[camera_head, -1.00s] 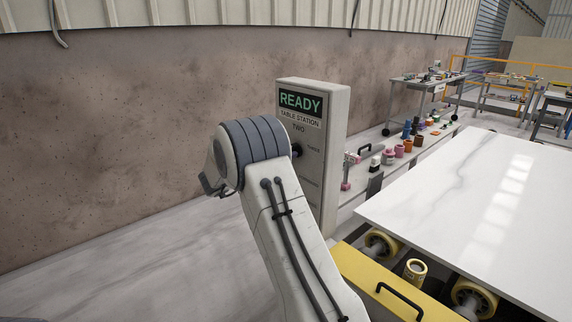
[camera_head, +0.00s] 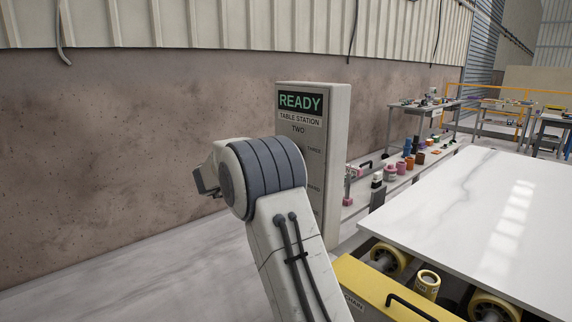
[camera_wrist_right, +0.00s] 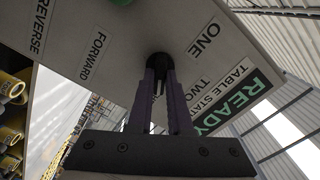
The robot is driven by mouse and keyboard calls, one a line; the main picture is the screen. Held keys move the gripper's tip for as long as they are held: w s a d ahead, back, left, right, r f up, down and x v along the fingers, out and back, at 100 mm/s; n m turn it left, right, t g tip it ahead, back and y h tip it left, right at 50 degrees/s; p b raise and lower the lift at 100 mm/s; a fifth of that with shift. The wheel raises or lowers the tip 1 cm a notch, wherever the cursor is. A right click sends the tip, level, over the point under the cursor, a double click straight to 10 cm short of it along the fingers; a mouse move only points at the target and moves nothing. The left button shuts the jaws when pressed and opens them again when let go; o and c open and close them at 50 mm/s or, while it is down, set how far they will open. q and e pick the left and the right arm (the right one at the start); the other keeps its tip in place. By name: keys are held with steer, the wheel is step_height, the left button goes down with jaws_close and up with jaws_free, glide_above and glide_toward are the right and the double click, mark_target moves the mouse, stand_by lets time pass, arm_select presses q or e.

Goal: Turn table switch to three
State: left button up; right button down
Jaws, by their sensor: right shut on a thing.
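The table station panel (camera_head: 337,125) is an upright pale box with a green READY display and the words TABLE STATION and TWO. The right wrist view shows its face (camera_wrist_right: 120,45) tilted, with the labels ONE, TWO, FORWARD and REVERSE. A dark round switch knob (camera_wrist_right: 160,60) sits on that face. My right gripper (camera_wrist_right: 160,78) is shut on the knob, its two purple-grey fingers at either side. Which label the knob points to cannot be told. In the head view my right arm hides the knob and the gripper. My left gripper is in neither view.
A white stone slab (camera_head: 470,215) lies on rollers at the right, beside a yellow frame (camera_head: 375,290) with a black handle. Small coloured items (camera_head: 400,165) stand on a low ledge behind. A brown wall (camera_head: 110,150) runs along the back left.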

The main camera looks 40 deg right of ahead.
stand_by(0.3)
steer(key=c, duration=0.8)
jaws_free()
steer(key=shift+c, duration=0.2)
steer(key=shift+a, duration=0.1)
steer(key=a, duration=1)
steer(key=shift+s+a+b, duration=0.15)
steer(key=shift+s+b, duration=0.25)
